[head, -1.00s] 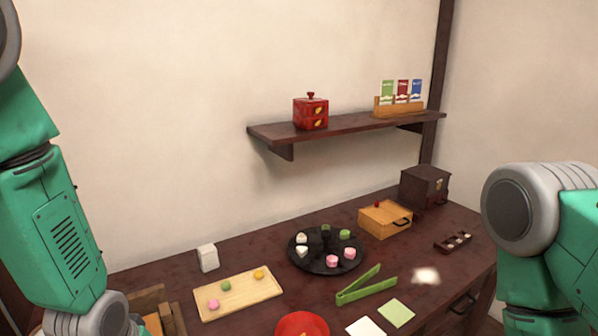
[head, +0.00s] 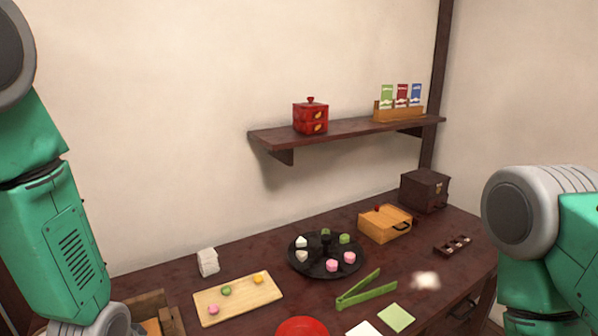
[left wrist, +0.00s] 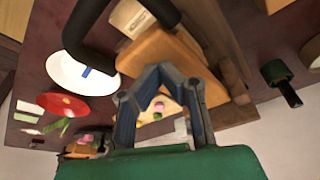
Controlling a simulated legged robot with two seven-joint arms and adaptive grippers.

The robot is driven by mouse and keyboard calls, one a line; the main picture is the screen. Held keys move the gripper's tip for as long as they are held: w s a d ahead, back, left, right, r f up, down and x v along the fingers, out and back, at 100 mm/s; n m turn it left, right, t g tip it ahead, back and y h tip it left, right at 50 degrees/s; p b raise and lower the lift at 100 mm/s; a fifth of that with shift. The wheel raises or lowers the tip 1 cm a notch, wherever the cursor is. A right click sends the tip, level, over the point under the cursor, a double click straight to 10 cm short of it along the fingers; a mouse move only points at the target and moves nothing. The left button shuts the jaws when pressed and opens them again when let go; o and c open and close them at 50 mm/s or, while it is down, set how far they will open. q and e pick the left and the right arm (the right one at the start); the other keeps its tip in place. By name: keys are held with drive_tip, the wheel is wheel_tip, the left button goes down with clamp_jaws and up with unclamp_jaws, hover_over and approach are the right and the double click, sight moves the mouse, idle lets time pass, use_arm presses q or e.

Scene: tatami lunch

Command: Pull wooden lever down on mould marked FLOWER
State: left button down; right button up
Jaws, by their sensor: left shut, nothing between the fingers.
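My left gripper (left wrist: 160,72) shows in the left wrist view with its fingertips together and nothing between them. Beyond it is an orange-brown wooden block (left wrist: 158,48). A pale piece with a small, unreadable marking (left wrist: 130,18) lies by that block. I cannot tell which part is the lever or read FLOWER anywhere. In the head view, a wooden piece (head: 150,303) shows at the lower left edge, partly hidden by my left arm. My left gripper is outside the head view. Only the upper part of my right arm shows, not its gripper.
A white plate (left wrist: 70,76) and red bowl (left wrist: 62,106) lie left of my fingers. A dark green cylinder (left wrist: 276,72) is at right. On the table are a wooden board (head: 205,296), round dark tray (head: 318,268), green tongs (head: 366,291) and wooden box (head: 384,226).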

use_arm(q)
drive_tip(key=shift+s+f+p, duration=0.1)
drive_tip(key=shift+f+p, duration=0.2)
drive_tip(key=shift+f, duration=0.5)
idle(1.4)
drive_tip(key=shift+r, duration=0.1)
wheel_tip(320, 180, up, 7)
drive_tip(key=p, duration=0.7)
